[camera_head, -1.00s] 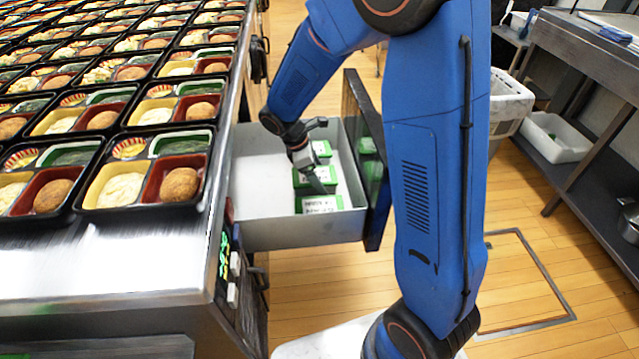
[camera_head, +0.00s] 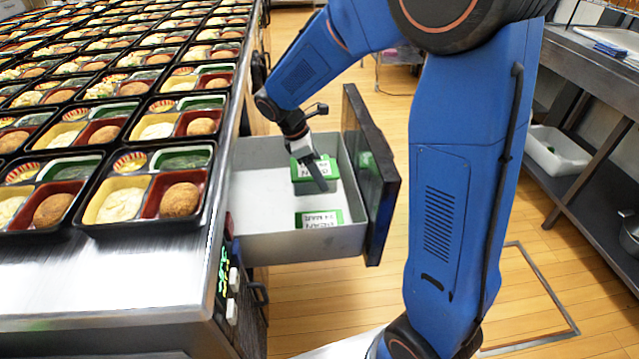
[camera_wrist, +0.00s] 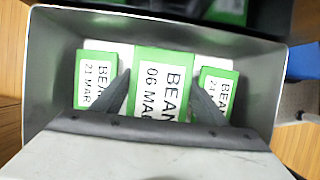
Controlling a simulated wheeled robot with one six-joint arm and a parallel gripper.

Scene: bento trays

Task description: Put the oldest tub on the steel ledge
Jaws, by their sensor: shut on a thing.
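Three green tubs with white labels show in the wrist view. The middle tub (camera_wrist: 158,68) reads "BEAN 06 MAR". The left tub (camera_wrist: 94,80) reads "BEAN 21 MAR". The right tub (camera_wrist: 214,88) also reads BEAN, a MAR date partly hidden by a finger. My gripper (camera_wrist: 160,82) is shut on the middle tub, which looks larger and raised above the others. In the head view my gripper (camera_head: 317,178) holds it over the open drawer (camera_head: 262,212); a near tub (camera_head: 318,219) lies inside. A bare steel ledge (camera_head: 110,275) runs before the trays.
Filled bento trays (camera_head: 145,190) cover the counter left of the drawer. The drawer's dark front panel (camera_head: 372,175) stands close right of my gripper. A shelf rack with a white bin (camera_head: 555,152) is at the right. The ledge's front strip is clear.

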